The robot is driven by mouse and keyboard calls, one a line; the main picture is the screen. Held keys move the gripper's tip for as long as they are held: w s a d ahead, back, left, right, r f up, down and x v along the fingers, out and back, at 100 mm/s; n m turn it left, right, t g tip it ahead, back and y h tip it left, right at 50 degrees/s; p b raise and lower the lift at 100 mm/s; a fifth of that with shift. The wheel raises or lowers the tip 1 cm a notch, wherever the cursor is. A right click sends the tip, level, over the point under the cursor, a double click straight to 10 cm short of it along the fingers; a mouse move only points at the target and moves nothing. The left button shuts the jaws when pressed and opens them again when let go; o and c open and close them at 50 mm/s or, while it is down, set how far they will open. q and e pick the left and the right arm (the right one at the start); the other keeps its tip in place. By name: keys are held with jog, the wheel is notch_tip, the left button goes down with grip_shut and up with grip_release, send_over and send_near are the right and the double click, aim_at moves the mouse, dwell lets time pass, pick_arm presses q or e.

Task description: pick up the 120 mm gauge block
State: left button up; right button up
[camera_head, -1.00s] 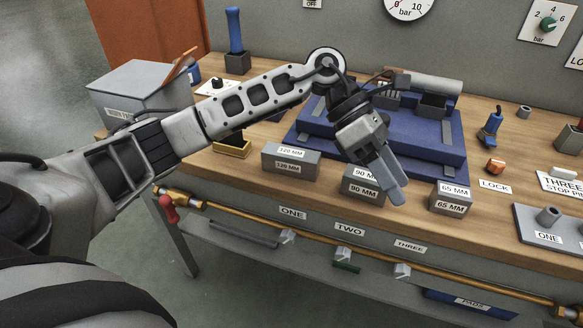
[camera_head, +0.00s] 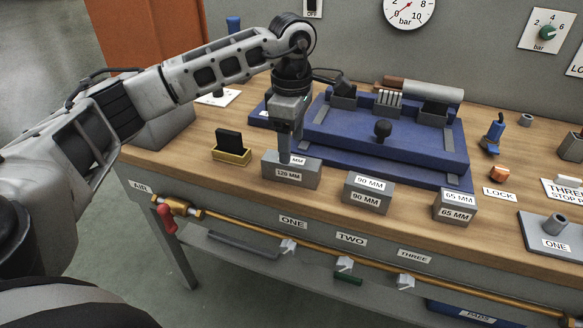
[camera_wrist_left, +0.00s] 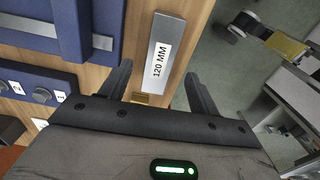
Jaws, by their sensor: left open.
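The 120 mm gauge block (camera_head: 299,176) is a grey block with white labels on its top and front face. It sits on the wooden bench near the front edge. My left gripper (camera_head: 284,157) points down right at the block in the head view and covers part of its top label. In the left wrist view the block's labelled top (camera_wrist_left: 158,60) lies between the two dark fingers of my open left gripper (camera_wrist_left: 160,85). The fingers stand apart, with nothing clamped. I cannot tell how deep they reach beside the block. My right gripper is not in view.
The 90 mm block (camera_head: 367,194) and 65 mm block (camera_head: 455,209) stand to the right along the front edge. A small yellow-edged tray (camera_head: 232,156) is on the left. A blue fixture (camera_head: 345,135) with a black knob stands behind. A brass pipe (camera_head: 330,253) runs below the edge.

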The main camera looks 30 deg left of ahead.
aim_at(292, 162)
pick_arm(q)
jog(key=shift+f+p, duration=0.45)
jog(key=shift+f, duration=2.55)
jog(key=c, duration=1.3)
